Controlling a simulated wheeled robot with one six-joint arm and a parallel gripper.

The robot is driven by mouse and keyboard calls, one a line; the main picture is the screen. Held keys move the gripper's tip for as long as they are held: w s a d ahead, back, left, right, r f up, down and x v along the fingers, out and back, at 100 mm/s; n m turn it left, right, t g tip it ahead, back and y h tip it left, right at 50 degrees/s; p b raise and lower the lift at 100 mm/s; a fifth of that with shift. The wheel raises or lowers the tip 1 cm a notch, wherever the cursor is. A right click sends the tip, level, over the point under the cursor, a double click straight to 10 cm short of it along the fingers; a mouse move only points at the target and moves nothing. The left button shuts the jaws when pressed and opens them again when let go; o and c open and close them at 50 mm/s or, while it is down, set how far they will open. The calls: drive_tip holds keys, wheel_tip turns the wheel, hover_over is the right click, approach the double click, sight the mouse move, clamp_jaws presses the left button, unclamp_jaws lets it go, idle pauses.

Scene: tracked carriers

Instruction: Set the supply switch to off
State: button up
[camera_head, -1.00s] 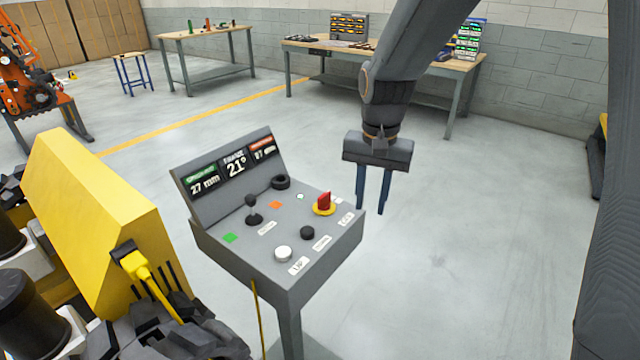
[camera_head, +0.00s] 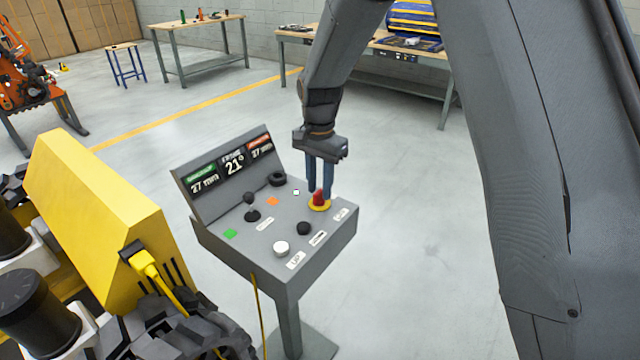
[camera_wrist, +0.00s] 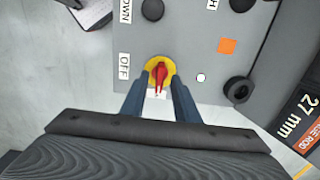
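The supply switch is a red handle (camera_head: 318,198) on a round yellow base (camera_head: 320,206), at the right rear of the grey control console (camera_head: 310,240). In the wrist view the red handle (camera_wrist: 158,74) points along the fingers, and the yellow base (camera_wrist: 151,66) lies beside an OFF label (camera_wrist: 124,66). My gripper (camera_head: 319,190) is over the switch from behind. In the wrist view my gripper (camera_wrist: 159,84) is open, with one finger on each side of the red handle. Whether the fingers touch it I cannot tell.
The console also carries a black joystick (camera_head: 251,206), a white button (camera_head: 281,249), a black button (camera_head: 304,228), a black knob (camera_head: 277,179) and a tilted display (camera_head: 231,165). A yellow machine (camera_head: 95,215) stands close on the left. The floor right of the console is clear.

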drive_tip(key=shift+f, duration=0.25)
clamp_jaws()
drive_tip(key=shift+n, duration=0.3)
drive_tip(key=n, duration=1.1)
drive_tip(key=shift+n, duration=0.3)
drive_tip(key=n, duration=0.5)
drive_tip(key=shift+n, duration=0.3)
